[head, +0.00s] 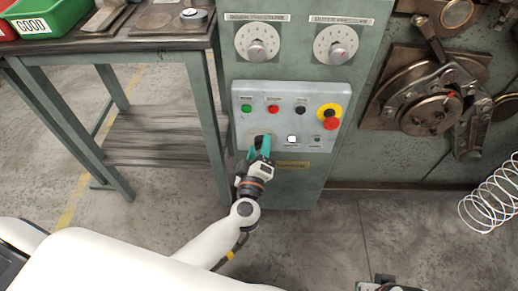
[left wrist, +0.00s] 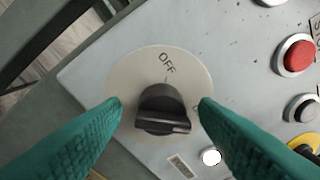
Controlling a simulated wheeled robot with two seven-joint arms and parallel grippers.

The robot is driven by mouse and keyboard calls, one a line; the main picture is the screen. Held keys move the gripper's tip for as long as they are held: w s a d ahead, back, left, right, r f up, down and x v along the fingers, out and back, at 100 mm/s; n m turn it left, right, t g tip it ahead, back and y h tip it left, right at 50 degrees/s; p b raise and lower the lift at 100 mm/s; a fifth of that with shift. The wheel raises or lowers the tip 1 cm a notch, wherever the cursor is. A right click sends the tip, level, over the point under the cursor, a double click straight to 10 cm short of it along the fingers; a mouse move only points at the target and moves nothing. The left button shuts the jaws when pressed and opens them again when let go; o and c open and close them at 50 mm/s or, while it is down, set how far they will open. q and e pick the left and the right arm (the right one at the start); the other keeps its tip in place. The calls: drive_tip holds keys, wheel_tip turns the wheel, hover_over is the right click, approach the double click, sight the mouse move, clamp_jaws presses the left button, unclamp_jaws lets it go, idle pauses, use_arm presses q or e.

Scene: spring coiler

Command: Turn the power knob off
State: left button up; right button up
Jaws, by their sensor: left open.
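The power knob (left wrist: 163,110) is black, on a round cream plate (left wrist: 140,65) marked OFF at its top in the left wrist view. A tick lies under the word, and another marking by the right finger is mostly covered. I cannot tell exactly which mark the knob points at. My left gripper (head: 262,143) is at the lower left of the control panel (head: 330,97) in the head view and hides most of the knob there. Its green fingers (left wrist: 160,115) are open, one on each side of the knob, with visible gaps. My right gripper (head: 385,284) shows only slightly at the bottom edge.
Green, red and black buttons (head: 273,109) sit above the knob. A red emergency stop on yellow (head: 330,117) is to the right, and a small white button (head: 291,139) is nearer. A table (head: 120,44) stands left; the coiler machine (head: 430,100) is right.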

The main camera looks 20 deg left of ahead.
use_arm(q)
drive_tip(key=c, duration=0.9)
drive_tip(key=shift+c, duration=0.2)
